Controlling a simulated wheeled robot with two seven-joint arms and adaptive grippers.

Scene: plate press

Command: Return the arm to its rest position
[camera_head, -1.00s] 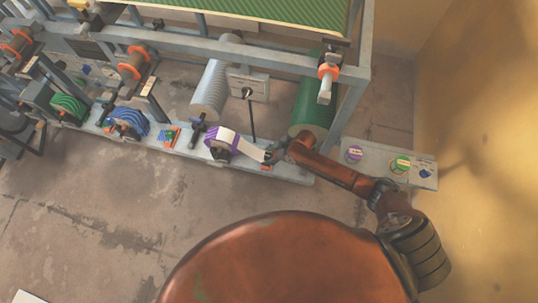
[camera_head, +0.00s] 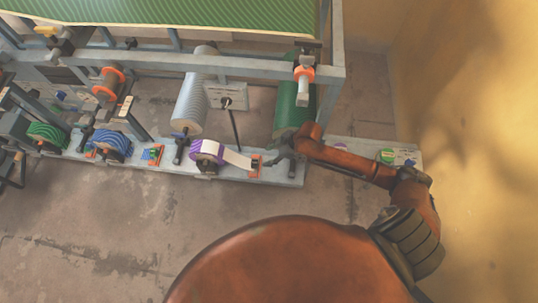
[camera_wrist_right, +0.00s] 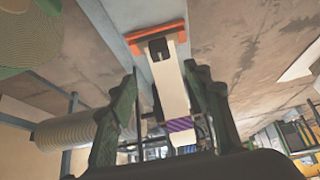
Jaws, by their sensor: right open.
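My right arm (camera_head: 350,162) reaches from the lower right over the machine's grey base rail. My right gripper (camera_head: 284,160) is just right of the orange holder (camera_head: 257,165) at the end of the white strip (camera_head: 236,157). The strip runs from the purple roll (camera_head: 206,150). In the right wrist view, my right gripper (camera_wrist_right: 160,72) has its two dark fingers apart. The white strip (camera_wrist_right: 170,90) shows between them in the picture, with the orange holder (camera_wrist_right: 155,40) beyond. No grip on it shows. My left gripper is not in view.
A green cylinder (camera_head: 292,105) and grey frame post (camera_head: 331,90) stand close behind my right arm. A panel with coloured knobs (camera_head: 387,156) lies behind the forearm. Blue (camera_head: 112,146) and green (camera_head: 46,137) rolls sit leftward. The floor in front (camera_head: 120,220) is clear.

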